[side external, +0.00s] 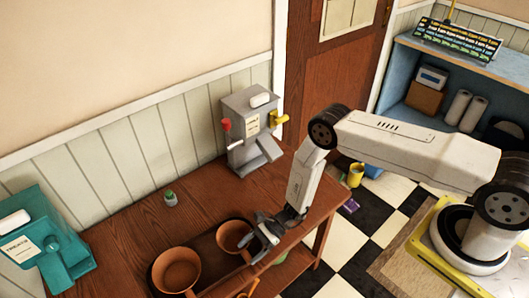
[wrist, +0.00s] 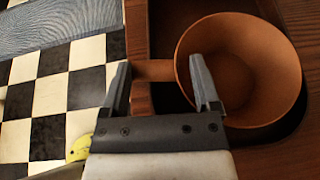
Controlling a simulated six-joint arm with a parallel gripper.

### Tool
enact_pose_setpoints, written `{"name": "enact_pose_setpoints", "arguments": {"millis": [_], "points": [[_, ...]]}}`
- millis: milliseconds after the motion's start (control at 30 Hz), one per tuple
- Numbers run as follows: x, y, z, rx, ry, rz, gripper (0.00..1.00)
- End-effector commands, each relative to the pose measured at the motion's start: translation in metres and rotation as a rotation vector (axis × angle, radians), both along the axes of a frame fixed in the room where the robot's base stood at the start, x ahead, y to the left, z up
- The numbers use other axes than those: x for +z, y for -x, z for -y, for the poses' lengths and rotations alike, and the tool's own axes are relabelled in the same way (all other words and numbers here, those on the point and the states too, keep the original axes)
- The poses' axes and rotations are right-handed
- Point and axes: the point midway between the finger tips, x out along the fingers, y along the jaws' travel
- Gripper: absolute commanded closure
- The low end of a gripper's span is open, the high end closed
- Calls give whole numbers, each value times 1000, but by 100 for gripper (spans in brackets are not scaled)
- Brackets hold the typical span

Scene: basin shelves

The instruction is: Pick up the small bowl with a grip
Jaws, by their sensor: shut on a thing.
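The small bowl (side external: 232,235) is round, orange-brown and has a short straight grip. It is at the dark tray (side external: 207,246) on the wooden table; I cannot tell whether it is raised off the tray. My gripper (side external: 264,236) is at its right, on the grip side, tilted down. In the wrist view the bowl (wrist: 245,60) opens toward the camera, and its grip (wrist: 152,70) runs left between the fingers of my gripper (wrist: 160,75). The jaws are shut on the bowl; the exact contact is partly hidden by the fingers.
A larger orange-brown bowl (side external: 177,270) stands left of the small one. A grey dispenser (side external: 250,130) with red and yellow handles, a small green-topped jar (side external: 170,198) and a teal machine (side external: 48,240) stand on the table. Checkered floor (side external: 345,240) lies beyond the table's right edge.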

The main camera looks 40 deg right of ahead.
Motion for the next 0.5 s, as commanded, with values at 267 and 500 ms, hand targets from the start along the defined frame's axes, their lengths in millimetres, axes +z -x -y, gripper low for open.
{"name": "enact_pose_setpoints", "arguments": {"millis": [267, 500], "points": [[4, 0, 0, -2, 2, -2, 90], [19, -1, 0, -1, 0, 0, 100]]}}
